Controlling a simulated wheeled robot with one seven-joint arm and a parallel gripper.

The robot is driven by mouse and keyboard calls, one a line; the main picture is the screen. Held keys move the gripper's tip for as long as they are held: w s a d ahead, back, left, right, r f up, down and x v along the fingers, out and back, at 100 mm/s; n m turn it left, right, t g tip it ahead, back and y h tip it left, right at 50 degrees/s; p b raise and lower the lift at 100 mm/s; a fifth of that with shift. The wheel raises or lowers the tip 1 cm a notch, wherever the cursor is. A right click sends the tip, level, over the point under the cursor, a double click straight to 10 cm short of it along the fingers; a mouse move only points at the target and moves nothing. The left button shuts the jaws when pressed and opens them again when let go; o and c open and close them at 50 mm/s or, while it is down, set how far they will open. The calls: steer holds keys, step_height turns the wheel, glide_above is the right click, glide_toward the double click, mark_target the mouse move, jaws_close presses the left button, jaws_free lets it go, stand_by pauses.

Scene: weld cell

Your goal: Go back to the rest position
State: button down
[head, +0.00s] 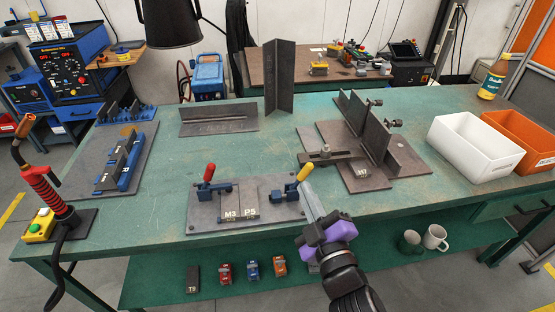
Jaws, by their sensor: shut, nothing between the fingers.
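My gripper (313,203) is low at the centre right, in front of the bench's near edge. Its purple and dark body shows, with pale fingers reaching up toward the right end of the clamp plate. The fingers are shut with nothing between them. They overlap the area beside the yellow-handled clamp (304,174); I cannot tell whether they touch it. The clamp plate (262,209), marked M3 and P5, lies on the green bench (226,148). A red-handled clamp (209,174) stands at its left.
A steel fixture (320,139) stands right of centre, near a white bin (464,152) and an orange bin (520,136). An angled plate (279,78) stands at the back. A torch (42,183) stands at left. Mugs (434,238) sit on the shelf below.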

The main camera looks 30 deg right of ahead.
steer(key=s+a+f+m+g+y+p, duration=0.1)
steer(key=s+a+m+g+y, duration=0.1)
steer(key=s, duration=1.4)
steer(key=s+a+f+m+g+y+p, duration=0.1)
steer(key=s+a+m, duration=0.3)
steer(key=s, duration=1.2)
steer(key=shift+f+m+g+y, duration=0.4)
steer(key=shift+f+m+y, duration=0.1)
steer(key=shift+m, duration=0.2)
steer(key=shift+w, duration=0.1)
